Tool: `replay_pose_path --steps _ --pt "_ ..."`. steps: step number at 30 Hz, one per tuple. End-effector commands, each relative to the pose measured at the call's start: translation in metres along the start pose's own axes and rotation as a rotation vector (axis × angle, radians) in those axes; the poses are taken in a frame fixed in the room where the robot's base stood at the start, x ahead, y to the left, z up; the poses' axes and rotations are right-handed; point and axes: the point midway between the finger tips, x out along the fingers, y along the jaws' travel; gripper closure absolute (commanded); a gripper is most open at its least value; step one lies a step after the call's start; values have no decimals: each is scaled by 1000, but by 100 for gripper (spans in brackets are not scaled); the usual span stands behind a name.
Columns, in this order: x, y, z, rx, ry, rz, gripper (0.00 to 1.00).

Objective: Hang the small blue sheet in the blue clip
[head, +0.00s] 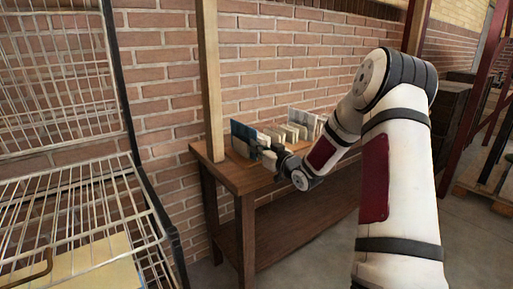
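A dark blue upright sheet or panel (243,138) stands at the left end of a row of cards on the wooden table. It is too small to tell whether this is the small blue sheet. My gripper (266,155) is low over the table, just right of the blue panel and in front of the pale cards. Its fingers are small and dark, and I cannot tell whether they are open or touch a card. I cannot make out a blue clip in this view.
Several pale cards (290,131) and a grey-blue panel (302,118) stand on the wooden table (232,177) against the brick wall. A wooden post (210,80) rises at its left. A wire rack (75,205) with a yellowish sheet (85,268) fills the left.

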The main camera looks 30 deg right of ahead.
Motion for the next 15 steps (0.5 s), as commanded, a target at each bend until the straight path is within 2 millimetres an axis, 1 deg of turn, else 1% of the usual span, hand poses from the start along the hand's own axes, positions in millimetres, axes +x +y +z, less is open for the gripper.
replay_pose_path --steps 5,8,11,15 --pt "0 1 0 0 0 1 100" --pt "0 1 -5 -1 0 1 100" --pt "0 1 -19 -1 1 2 100" --pt "-1 1 -46 -3 2 2 100"
